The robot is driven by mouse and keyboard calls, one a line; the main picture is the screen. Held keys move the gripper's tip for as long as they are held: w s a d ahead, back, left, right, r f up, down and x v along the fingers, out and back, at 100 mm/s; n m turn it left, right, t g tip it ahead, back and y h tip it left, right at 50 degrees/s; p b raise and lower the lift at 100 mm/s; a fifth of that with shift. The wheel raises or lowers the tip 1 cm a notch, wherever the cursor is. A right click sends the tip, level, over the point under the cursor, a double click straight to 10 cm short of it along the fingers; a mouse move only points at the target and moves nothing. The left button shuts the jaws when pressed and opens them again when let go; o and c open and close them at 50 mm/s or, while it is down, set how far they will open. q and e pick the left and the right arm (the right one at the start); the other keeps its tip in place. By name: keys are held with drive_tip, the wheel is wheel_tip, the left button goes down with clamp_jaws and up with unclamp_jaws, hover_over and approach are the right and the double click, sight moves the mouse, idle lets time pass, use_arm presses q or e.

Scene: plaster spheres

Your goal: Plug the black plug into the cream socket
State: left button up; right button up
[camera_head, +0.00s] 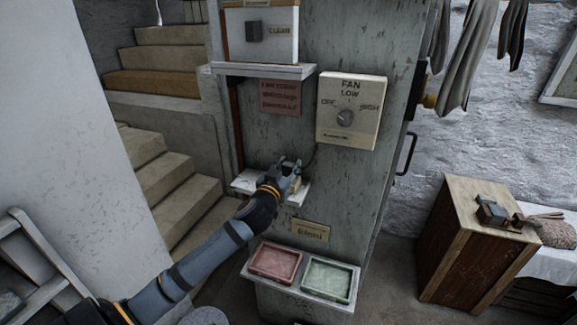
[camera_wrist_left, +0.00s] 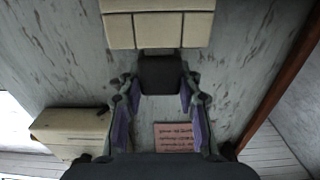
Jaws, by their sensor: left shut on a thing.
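My left gripper (camera_head: 290,168) reaches to the grey pillar, just above a pale ledge. In the left wrist view, the fingers of my left gripper (camera_wrist_left: 160,95) are shut on the black plug (camera_wrist_left: 160,75), a dark block between the fingertips. A cream block with dividing lines (camera_wrist_left: 158,30) lies just beyond the plug; it may be the cream socket, but I cannot be sure. Whether plug and block touch, I cannot tell. In the head view, the gripper hides most of the plug. My right gripper is out of view.
A pink sign (camera_head: 281,97) is above. The pale ledge (camera_head: 243,184) juts below. Red (camera_head: 250,272) and green (camera_head: 307,290) trays sit lower.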

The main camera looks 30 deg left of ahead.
use_arm(q)
drive_tip(key=shift+f+b, duration=0.4)
drive_tip(key=shift+f, duration=0.2)
drive_tip(key=o, duration=1.2)
drive_tip(key=shift+o, duration=0.2)
drive_tip(key=shift+r+p, duration=1.95)
drive_tip(key=shift+r, duration=0.15)
drive_tip(key=shift+f, duration=0.1)
